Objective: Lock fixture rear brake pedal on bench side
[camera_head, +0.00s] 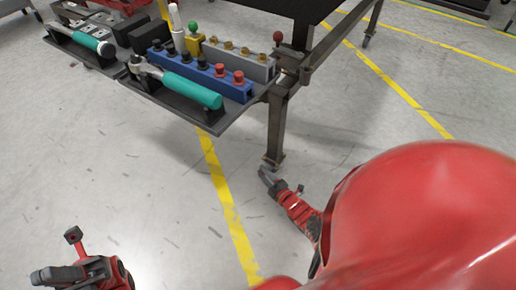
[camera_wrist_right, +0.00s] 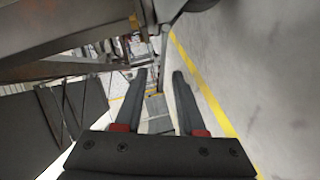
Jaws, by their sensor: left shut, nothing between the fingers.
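The fixture frame is dark metal, and its near leg (camera_head: 277,125) runs down to the floor in the head view. I cannot clearly make out the rear brake pedal; the foot of the leg is small and partly hidden by my right gripper. My right gripper (camera_head: 265,174) is low, right at the foot of this leg; I cannot tell if it touches. In the right wrist view its two dark fingers (camera_wrist_right: 160,72) are apart with nothing between them. A frame beam (camera_wrist_right: 75,32) is at upper left there. My left gripper (camera_head: 42,276) is shut and empty at lower left, away from the fixture.
A tool shelf (camera_head: 215,124) holds teal-handled tools (camera_head: 190,90), a blue block with knobs (camera_head: 205,75) and a grey block (camera_head: 245,63). It overhangs the floor left of the leg. Yellow lines (camera_head: 228,205) mark the floor. The floor at left is clear.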

